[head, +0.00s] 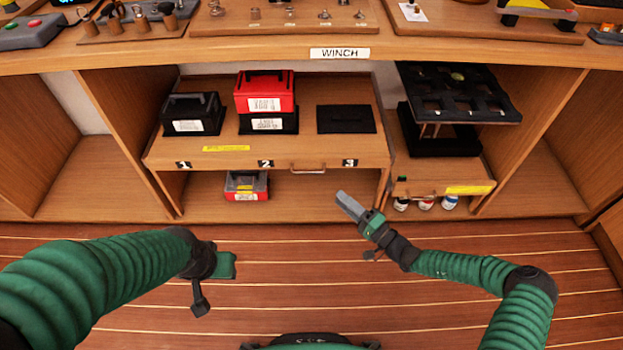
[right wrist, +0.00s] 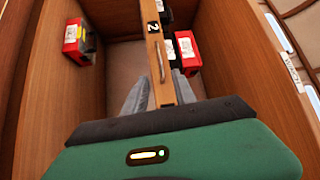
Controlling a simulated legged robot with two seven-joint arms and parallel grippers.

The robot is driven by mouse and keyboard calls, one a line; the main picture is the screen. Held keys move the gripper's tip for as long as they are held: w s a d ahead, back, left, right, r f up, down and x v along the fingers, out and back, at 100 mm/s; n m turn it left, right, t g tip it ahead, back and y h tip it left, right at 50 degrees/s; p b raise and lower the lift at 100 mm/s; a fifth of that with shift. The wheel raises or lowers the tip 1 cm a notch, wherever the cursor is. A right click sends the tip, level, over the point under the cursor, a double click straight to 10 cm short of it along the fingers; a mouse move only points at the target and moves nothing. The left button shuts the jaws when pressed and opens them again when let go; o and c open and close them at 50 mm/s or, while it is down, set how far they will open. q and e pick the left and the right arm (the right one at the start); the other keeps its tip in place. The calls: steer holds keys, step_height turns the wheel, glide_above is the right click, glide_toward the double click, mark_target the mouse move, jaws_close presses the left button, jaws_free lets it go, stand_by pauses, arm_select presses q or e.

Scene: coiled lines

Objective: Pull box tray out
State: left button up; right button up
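The wooden box tray (head: 285,150) is in the open bay under the WINCH bench, with slots marked 1, 2 and 3 on its front edge. A small handle (head: 307,170) is on that edge between 2 and 3. The tray front (right wrist: 155,35) also shows edge-on in the right wrist view. My right gripper (head: 346,203) is below and right of the handle in the head view. In the right wrist view its fingers (right wrist: 158,92) are apart, one on each side of the tray front; contact is unclear. My left gripper (head: 226,265) hangs over the floor; its fingers are hidden.
A black box (head: 194,114), a red box (head: 264,91) on another black box, and a flat black piece (head: 346,119) are on the tray. A black rack (head: 458,92) stands right. The floor in front is clear.

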mark_target(308, 173)
steer(key=b+x, duration=0.1)
steer(key=x, duration=0.3)
steer(key=b+x, duration=0.2)
steer(key=x, duration=0.2)
steer(key=b+x, duration=0.2)
steer(key=x, duration=0.1)
steer(key=shift+w+a+f, duration=0.25)
steer(key=shift+a+f, duration=0.1)
steer(key=shift+a, duration=0.05)
steer(key=shift+w+a+r, duration=0.25)
steer(key=shift+a+r, duration=0.05)
jaws_close()
steer(key=shift+s+f, duration=0.1)
steer(key=shift+f, duration=0.1)
